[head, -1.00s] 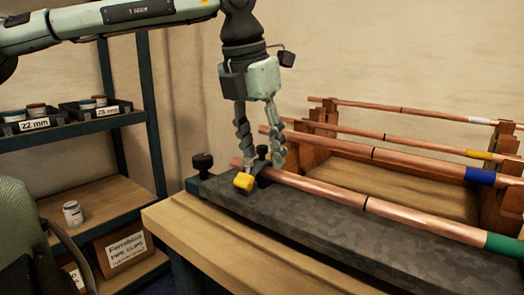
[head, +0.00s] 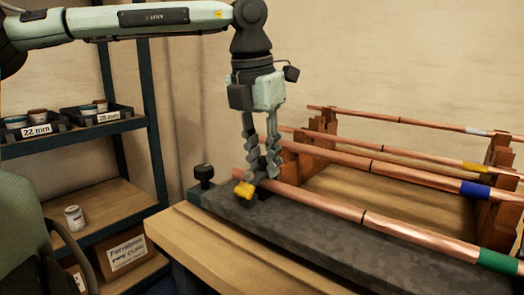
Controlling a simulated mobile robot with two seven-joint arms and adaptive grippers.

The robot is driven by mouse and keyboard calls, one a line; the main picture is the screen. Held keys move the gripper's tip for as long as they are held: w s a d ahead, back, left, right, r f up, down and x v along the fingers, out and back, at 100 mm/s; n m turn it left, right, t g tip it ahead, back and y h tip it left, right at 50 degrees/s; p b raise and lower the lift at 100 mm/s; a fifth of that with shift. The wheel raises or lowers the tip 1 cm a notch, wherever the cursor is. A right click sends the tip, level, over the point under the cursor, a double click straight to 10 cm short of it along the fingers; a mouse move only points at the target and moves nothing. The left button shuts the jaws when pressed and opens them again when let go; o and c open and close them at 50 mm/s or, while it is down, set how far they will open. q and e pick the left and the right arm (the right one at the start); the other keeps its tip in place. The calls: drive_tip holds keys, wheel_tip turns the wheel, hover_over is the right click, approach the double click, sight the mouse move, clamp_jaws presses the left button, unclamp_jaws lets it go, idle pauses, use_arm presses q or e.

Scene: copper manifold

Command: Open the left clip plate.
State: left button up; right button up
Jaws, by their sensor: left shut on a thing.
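The left clip plate (head: 265,189) is a small dark piece at the left end of the front copper pipe (head: 330,206), with a yellow block (head: 243,189) at its front. My left gripper (head: 262,170) points down over it from above. Its fingers are close together, shut on the upright dark part of the clip plate, which they mostly hide. I cannot tell whether the plate is lifted. The front pipe lies along the dark speckled bench block (head: 310,222) and carries a green band (head: 497,262). My right gripper is out of view.
A black knob (head: 204,172) stands at the block's left end. Several more copper pipes (head: 395,162) lie behind on wooden supports (head: 319,130). A shelf unit (head: 100,133) with trays and a jar (head: 74,217) stands left. The wooden bench's front edge (head: 190,243) is clear.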

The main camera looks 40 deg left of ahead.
use_arm(q)
drive_tip(key=shift+w+a+r+g, duration=0.1)
drive_tip(key=shift+w+r+g, duration=0.2)
drive_tip(key=shift+w, duration=0.25)
drive_tip(key=shift+w+r+g, duration=0.1)
drive_tip(key=shift+w+g, duration=0.6)
drive_tip(key=shift+w, duration=0.15)
drive_tip(key=shift+w+a+g, duration=0.15)
drive_tip(key=shift+w+g, duration=0.55)
drive_tip(key=shift+w, duration=0.05)
clamp_jaws()
drive_tip(key=shift+f, duration=0.2)
